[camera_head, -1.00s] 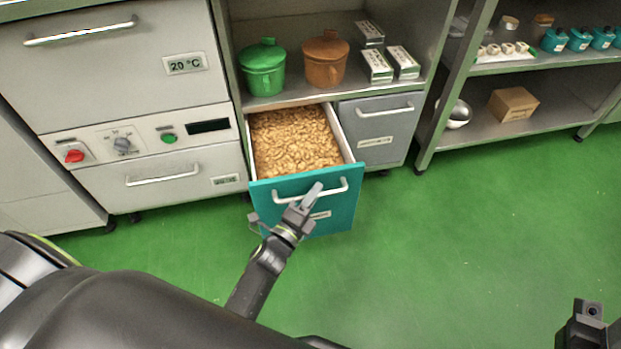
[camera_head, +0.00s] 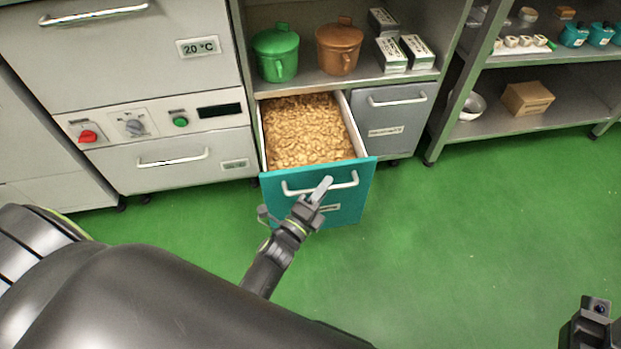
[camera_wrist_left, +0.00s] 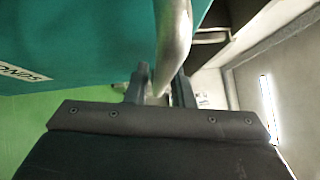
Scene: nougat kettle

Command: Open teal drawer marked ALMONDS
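The teal drawer (camera_head: 278,189) is pulled out of the cabinet, full of tan nuts (camera_head: 310,135). Its front has a pale bar handle (camera_head: 344,183) and a small label, too small to read in the head view. In the left wrist view the teal front (camera_wrist_left: 85,40) shows part of a label ending in "ONDS". My left gripper (camera_head: 322,189) is at the handle. In the wrist view the handle bar (camera_wrist_left: 172,45) passes between the two fingers, which look closed on it. Only a dark part of my right wrist shows at the lower right; its fingers are out of view.
A closed grey drawer (camera_head: 395,118) sits right of the teal one. A green pot (camera_head: 276,55), a brown pot (camera_head: 340,50) and white boxes stand on the shelf above. An oven-like unit (camera_head: 165,130) stands left. Green floor (camera_head: 470,240) is clear at right.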

